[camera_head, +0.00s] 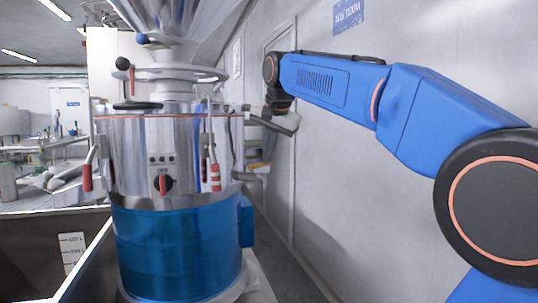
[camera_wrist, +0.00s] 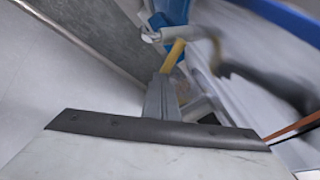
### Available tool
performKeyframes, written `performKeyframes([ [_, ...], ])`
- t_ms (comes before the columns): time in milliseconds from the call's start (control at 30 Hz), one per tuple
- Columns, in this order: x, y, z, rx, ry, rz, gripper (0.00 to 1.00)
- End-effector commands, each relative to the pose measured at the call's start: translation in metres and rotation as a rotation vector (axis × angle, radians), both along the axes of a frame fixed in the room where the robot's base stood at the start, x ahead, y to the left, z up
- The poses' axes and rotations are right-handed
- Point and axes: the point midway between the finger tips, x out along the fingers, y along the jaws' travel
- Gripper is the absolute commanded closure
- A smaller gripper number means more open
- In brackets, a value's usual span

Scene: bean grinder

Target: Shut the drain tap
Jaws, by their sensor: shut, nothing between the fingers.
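My gripper (camera_head: 272,119) is at the right side of the steel grinder, high up near the wall. In the wrist view its grey fingers (camera_wrist: 161,90) are shut with nothing between them. A yellow lever (camera_wrist: 174,55), which looks like the drain tap's handle, lies just beyond the fingertips. It meets a pale pipe (camera_wrist: 185,35) near a blue part. Whether the fingers touch the lever I cannot tell. In the head view bent pipes stick out at the grinder's right side, partly behind my gripper, and the lever's position is not clear there.
The grinder (camera_head: 180,160) has a hopper above, red-handled clamps and a blue lower drum (camera_head: 180,250). A white wall (camera_head: 400,200) runs close along the right, leaving a narrow gap. A dark bin (camera_head: 40,260) stands at the left front.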

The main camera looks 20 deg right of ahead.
Motion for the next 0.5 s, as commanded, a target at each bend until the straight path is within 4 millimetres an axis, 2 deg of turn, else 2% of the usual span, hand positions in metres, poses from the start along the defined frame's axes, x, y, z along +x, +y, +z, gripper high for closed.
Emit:
performKeyframes([
  [500,0.014,0.004,-0.001,-0.001,0.002,0.016,1.00],
])
